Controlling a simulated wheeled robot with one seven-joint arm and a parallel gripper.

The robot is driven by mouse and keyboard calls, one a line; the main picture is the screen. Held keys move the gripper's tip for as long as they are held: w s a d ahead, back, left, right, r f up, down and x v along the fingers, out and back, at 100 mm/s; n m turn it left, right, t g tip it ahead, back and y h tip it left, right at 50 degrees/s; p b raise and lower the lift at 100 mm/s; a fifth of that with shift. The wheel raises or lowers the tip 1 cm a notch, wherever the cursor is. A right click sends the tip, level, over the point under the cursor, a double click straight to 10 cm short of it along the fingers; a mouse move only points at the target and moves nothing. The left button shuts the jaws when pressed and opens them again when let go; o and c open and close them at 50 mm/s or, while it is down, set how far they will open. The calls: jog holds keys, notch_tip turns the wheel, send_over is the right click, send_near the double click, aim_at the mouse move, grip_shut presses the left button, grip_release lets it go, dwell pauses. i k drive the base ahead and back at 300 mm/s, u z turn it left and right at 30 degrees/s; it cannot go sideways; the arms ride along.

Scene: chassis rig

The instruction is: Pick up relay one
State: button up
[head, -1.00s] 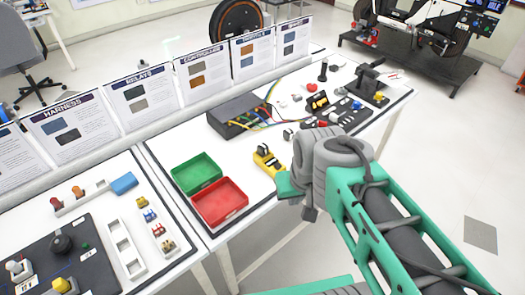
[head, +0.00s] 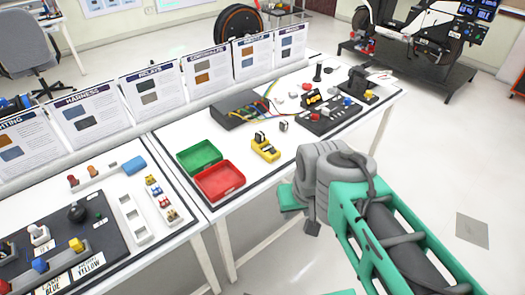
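No part in view is legibly marked as relay one. A small grey-white block (head: 284,125) stands on the right-hand table, just beyond a yellow device (head: 265,149) with a dark-and-white piece on its top. Several small coloured parts (head: 164,202) sit in a row on the left-hand table; I cannot tell whether any is a relay. My arm's grey and green links (head: 335,180) hang in front of the right table's near edge. My gripper's fingers do not show.
A green bin (head: 199,156) and a red bin (head: 219,181) stand left of the yellow device. A dark box with wires (head: 238,110) lies behind. A white slotted holder (head: 133,219) and a dark panel (head: 75,236) are on the left table. Upright posters (head: 150,88) line the back.

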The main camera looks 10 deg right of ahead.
aim_at(259, 136)
jog(key=u, duration=0.9)
jog(key=i, duration=0.65)
jog(key=u, duration=0.05)
